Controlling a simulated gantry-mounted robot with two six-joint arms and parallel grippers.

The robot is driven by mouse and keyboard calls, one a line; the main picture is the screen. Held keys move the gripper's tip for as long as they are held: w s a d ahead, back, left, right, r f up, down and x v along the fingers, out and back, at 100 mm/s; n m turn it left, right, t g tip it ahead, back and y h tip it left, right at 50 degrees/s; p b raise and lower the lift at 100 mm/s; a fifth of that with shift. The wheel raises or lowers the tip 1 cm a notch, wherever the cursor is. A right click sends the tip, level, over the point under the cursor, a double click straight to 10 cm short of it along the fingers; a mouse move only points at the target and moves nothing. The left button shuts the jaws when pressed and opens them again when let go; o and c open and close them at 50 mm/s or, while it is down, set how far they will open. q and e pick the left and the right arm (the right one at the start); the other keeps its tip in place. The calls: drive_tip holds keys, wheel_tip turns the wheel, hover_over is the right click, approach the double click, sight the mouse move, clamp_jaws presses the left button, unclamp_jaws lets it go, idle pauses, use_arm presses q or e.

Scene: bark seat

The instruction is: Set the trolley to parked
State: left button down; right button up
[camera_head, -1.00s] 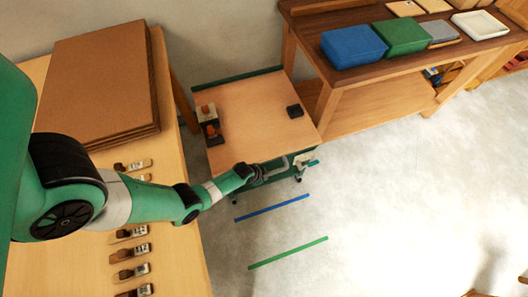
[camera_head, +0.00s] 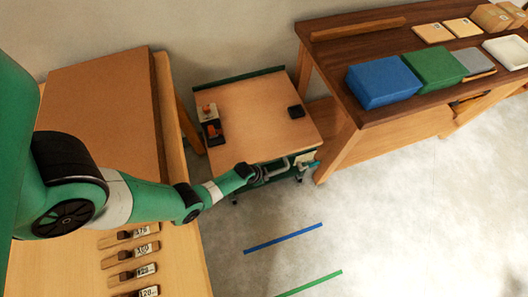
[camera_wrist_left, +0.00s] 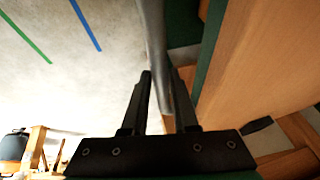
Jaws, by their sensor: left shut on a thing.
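The trolley (camera_head: 252,125) is a small cart with a pale wooden top and green edges. It stands between the left table and the dark workbench, its back edge near the wall. A grey bar handle (camera_head: 279,167) sticks out at its front. My left gripper (camera_head: 259,173) is at this handle. In the left wrist view, the fingers (camera_wrist_left: 160,80) are shut on the grey handle (camera_wrist_left: 153,35), beside the trolley's wooden side (camera_wrist_left: 262,60). A blue floor line (camera_head: 283,238) and a green floor line (camera_head: 310,283) lie in front of the trolley. My right gripper is not in view.
The left table (camera_head: 185,262) holds boards and brushes. The workbench (camera_head: 345,48) with coloured boxes stands close on the right. Pale floor in front is clear.

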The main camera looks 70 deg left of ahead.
use_arm(q)
drive_tip(key=shift+f, duration=0.1)
drive_tip(key=c, duration=1.1)
unclamp_jaws()
drive_tip(key=o, duration=0.4)
drive_tip(key=shift+a, duration=0.3)
drive_tip(key=shift+d, duration=0.1)
drive_tip(key=shift+s+r+p, duration=0.1)
drive_tip(key=shift+r+p, duration=0.2)
drive_tip(key=shift+r, duration=0.1)
drive_tip(key=p+v, duration=0.7)
drive_tip(key=v, duration=0.4)
drive_tip(key=shift+s+d, duration=0.1)
drive_tip(key=shift+f, duration=0.1)
